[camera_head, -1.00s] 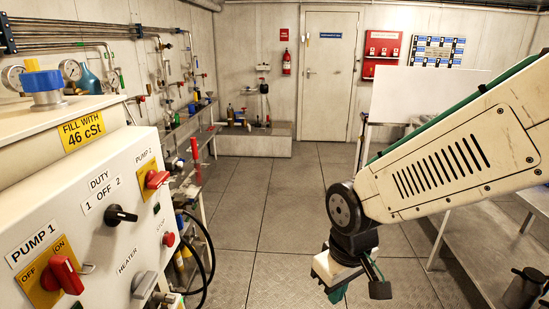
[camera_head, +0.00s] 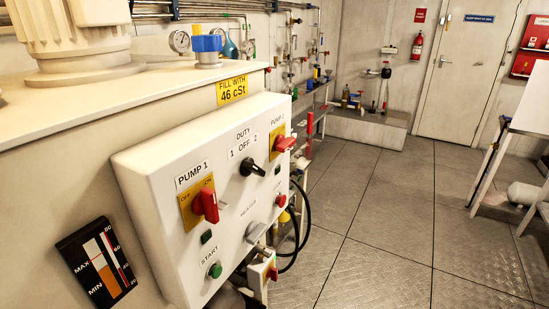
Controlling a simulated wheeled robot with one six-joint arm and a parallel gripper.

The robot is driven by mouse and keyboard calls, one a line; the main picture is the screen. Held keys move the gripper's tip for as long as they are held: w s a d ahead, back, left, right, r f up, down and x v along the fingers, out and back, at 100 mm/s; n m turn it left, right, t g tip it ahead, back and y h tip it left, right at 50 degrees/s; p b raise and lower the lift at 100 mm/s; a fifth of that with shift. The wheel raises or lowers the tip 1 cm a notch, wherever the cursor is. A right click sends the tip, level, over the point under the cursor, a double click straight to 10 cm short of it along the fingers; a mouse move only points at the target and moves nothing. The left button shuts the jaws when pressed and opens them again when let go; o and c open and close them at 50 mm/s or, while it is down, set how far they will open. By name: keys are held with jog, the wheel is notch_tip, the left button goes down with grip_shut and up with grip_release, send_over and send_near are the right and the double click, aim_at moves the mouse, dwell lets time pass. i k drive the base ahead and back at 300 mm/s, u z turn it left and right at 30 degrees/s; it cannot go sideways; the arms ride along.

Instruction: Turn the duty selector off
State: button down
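The duty selector (camera_head: 252,167) is a black knob on the white control panel (camera_head: 225,222). It sits below the label DUTY with the marks 1, OFF and 2 (camera_head: 244,145). Its handle sticks out toward the lower right; which mark it points at cannot be told for sure. My gripper and arm are not in view now, and nothing covers the selector.
The red PUMP 1 switch (camera_head: 206,205) is at lower left of the selector, and the red PUMP 2 switch (camera_head: 284,144) at upper right. A green START button (camera_head: 215,270) and a grey heater knob (camera_head: 255,232) are below. Open floor (camera_head: 375,230) lies right of the panel.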

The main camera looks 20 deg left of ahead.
aim_at(248, 166)
jog(key=u, duration=1.25)
jog(key=k, duration=0.5)
jog(key=z, duration=2.15)
jog(key=i, duration=1.3)
jog(key=u, duration=1.95)
